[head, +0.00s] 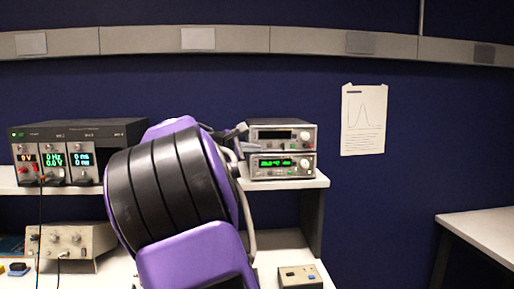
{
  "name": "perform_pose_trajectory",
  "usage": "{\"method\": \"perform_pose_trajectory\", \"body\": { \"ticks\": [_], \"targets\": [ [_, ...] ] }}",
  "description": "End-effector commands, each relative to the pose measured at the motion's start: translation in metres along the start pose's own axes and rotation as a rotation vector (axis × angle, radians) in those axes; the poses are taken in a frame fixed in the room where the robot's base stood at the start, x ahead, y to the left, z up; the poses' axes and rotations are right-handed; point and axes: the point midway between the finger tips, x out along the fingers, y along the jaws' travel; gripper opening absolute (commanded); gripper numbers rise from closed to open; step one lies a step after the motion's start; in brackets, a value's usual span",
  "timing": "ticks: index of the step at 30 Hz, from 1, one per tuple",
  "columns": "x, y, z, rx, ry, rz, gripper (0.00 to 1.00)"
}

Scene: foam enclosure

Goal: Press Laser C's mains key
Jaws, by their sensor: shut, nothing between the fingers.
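Two stacked bench instruments stand at the right end of the white shelf. The upper unit (282,135) has a dark display and a round knob at its right. The lower unit (282,166) has a lit green display and a knob. I cannot read a Laser C label or make out a mains key on either. My gripper (240,131) shows as a small grey tip just left of the upper unit, shut and empty. My purple and black arm hides most of it. I cannot tell whether the tip touches the unit.
A dark rack (80,152) with lit displays stands on the shelf's left. Below it are a beige instrument (72,241) with cables and, further right, a small box (299,276). A chart (363,120) hangs on the blue wall. Another table (485,232) is at right.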

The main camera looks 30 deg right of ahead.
Motion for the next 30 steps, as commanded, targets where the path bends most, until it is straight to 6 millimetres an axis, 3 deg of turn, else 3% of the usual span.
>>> {"method": "perform_pose_trajectory", "body": {
  "ticks": [30],
  "targets": [
    [0.0063,0.0045,-0.0039,0.000,-0.001,-0.001,0.00]
  ]
}}
